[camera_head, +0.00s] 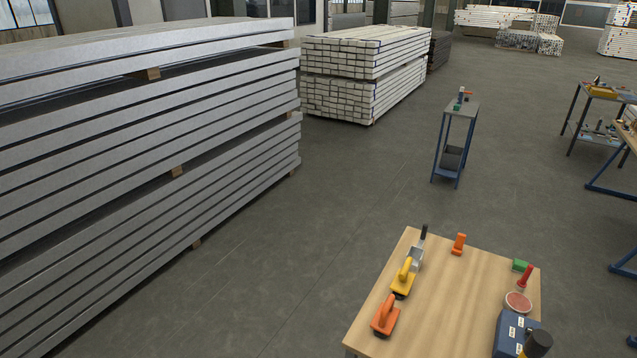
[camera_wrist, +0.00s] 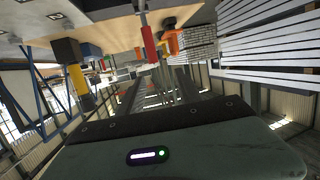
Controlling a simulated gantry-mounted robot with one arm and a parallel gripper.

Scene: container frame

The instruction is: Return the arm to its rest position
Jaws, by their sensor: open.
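My gripper's dark housing (camera_wrist: 170,145), with a small lit indicator, fills the bottom of the wrist view. Its fingers are outside that view, and nothing held shows. The gripper is open. My arm does not show in the head view. The wrist view looks out over the hall with the scene upside down. The wooden tabletop (camera_wrist: 105,35) lies along its top edge, with a red-handled tool (camera_wrist: 148,44), an orange tool (camera_wrist: 172,38) and a yellow-and-black thing (camera_wrist: 78,78) hanging down from it in the picture. The housing appears clear of them.
The workbench (camera_head: 452,290) holds a yellow float (camera_head: 403,281), an orange float (camera_head: 385,316), a trowel (camera_head: 417,255), an orange tool (camera_head: 458,244) and a blue box (camera_head: 510,335). Stacked slabs (camera_head: 150,130) fill the left. A small stand (camera_head: 457,135) is behind. The floor between is clear.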

